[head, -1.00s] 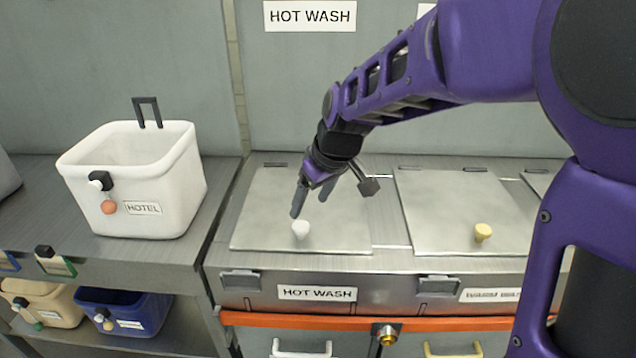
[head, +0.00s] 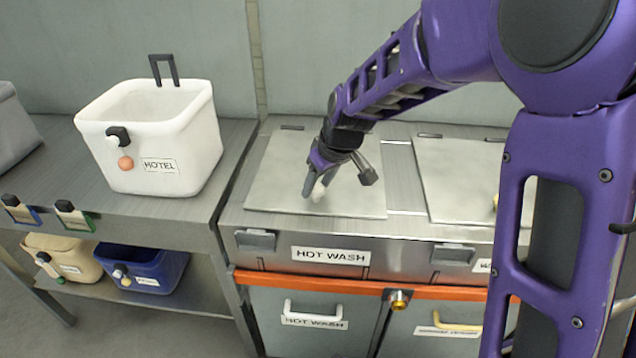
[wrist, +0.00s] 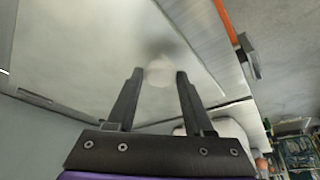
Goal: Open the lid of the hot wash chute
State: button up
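The hot wash chute lid (head: 270,185) is a flat grey metal plate lying closed in the counter, above a "HOT WASH" label (head: 331,256). Its small white knob (head: 318,192) stands near the lid's front edge. My gripper (head: 313,191) points down at the knob, with its fingertips at knob height and partly hiding it. In the wrist view, my gripper (wrist: 160,72) has its fingers apart, one on each side of the pale, blurred knob (wrist: 158,73). Narrow gaps seem to show between the knob and the fingertips.
A second closed lid (head: 460,165) lies to the right, partly behind my arm. A white "HOTEL" bin (head: 190,150) stands on the left counter, and beige and blue bins (head: 150,268) sit below. An orange rail (head: 330,283) runs along the front.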

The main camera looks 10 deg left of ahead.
grip_shut()
dwell(1.1)
